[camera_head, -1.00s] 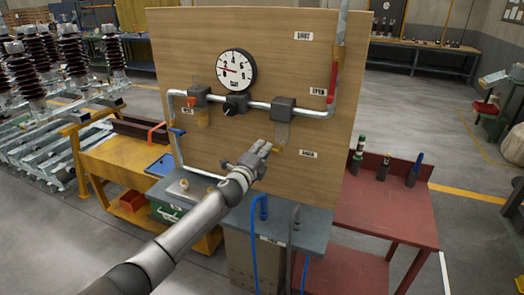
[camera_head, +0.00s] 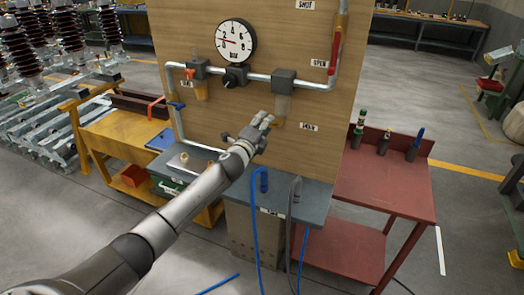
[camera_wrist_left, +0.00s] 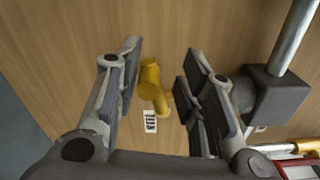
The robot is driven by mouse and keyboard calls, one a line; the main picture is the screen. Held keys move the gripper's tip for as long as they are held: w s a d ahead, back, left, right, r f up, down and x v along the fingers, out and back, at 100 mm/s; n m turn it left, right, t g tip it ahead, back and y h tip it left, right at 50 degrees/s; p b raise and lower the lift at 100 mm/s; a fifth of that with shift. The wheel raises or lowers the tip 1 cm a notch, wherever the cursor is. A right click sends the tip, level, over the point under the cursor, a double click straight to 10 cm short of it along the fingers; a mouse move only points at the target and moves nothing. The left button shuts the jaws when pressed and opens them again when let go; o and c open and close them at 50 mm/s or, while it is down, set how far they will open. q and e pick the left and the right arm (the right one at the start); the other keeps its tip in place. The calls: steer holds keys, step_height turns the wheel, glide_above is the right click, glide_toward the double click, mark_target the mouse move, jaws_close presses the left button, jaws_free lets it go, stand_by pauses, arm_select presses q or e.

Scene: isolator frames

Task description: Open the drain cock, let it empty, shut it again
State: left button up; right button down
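The yellow drain cock (camera_wrist_left: 150,78) juts from the wooden board in the left wrist view, beside a small label (camera_wrist_left: 150,122). It lies between the two spread fingers of my left gripper (camera_wrist_left: 165,62), with gaps on both sides. My right gripper is not in view.
A gauge (camera_head: 236,39) and a pipe with a red lever (camera_head: 334,52) are on the board (camera_head: 330,100). Blue hoses (camera_head: 262,181) hang at the grey bench (camera_head: 315,205) below. A red table (camera_head: 385,180) with bottles stands at right.

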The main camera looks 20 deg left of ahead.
arm_select(q)
steer(key=shift+f+n+b, duration=0.5)
steer(key=shift+n+b, duration=0.1)
steer(key=shift+n, duration=0.3)
steer(key=d+f+n+b, duration=0.4)
steer(key=d+n, duration=0.1)
steer(key=n, duration=1.2)
steer(key=s+b, duration=0.2)
steer(key=s, duration=0.9)
steer(key=s+f+g, duration=0.2)
steer(key=s+f, duration=0.1)
steer(key=f, duration=0.7)
steer(key=s+f+g+p, duration=0.1)
steer(key=s+f+g, duration=0.2)
steer(key=f, duration=0.7)
steer(key=shift+s+d+f, duration=0.25)
steer(key=shift+s+f, duration=0.1)
steer(key=shift+f, duration=0.05)
